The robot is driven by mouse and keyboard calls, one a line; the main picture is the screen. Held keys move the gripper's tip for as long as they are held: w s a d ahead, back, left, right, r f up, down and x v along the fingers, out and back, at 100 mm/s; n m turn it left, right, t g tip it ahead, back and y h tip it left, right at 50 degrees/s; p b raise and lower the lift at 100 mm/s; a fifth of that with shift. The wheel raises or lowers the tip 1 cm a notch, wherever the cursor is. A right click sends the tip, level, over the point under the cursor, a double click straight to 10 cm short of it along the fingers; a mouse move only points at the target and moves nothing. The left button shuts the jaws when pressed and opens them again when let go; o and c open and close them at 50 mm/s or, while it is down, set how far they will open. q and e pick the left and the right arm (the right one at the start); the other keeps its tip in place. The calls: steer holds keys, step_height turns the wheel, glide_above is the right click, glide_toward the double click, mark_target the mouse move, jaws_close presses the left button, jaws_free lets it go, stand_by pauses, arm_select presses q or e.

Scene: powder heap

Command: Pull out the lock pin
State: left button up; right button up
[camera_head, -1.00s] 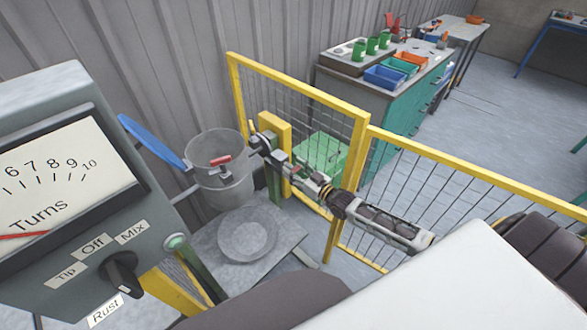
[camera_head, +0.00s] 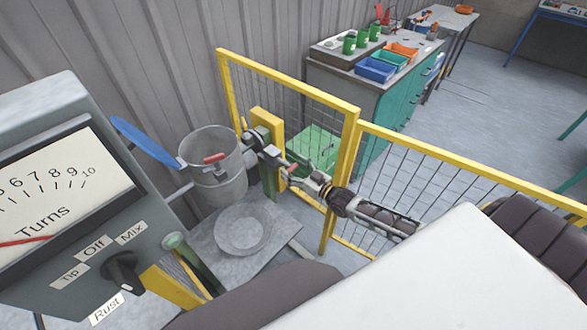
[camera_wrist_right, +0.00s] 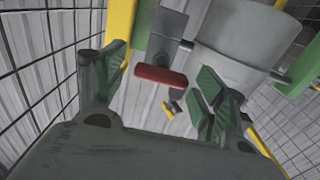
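The lock pin shows in the right wrist view as a red crossbar handle (camera_wrist_right: 160,76) on a grey stem by a grey block (camera_wrist_right: 168,48). My right gripper (camera_wrist_right: 158,88) is open, its green-padded fingers apart on either side of the handle, with visible gaps. My left gripper is not in view.
A grey pot (camera_head: 222,188) hangs beside the post above a round dish (camera_head: 243,230). A blue lever (camera_head: 146,142) and a Turns gauge box (camera_head: 70,225) are at left. A yellow mesh fence (camera_head: 290,78) stands close to my right arm. A workbench (camera_head: 345,80) is behind.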

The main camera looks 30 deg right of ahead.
steer(key=shift+w, duration=0.15)
steer(key=v, duration=1.2)
stand_by(0.9)
stand_by(0.5)
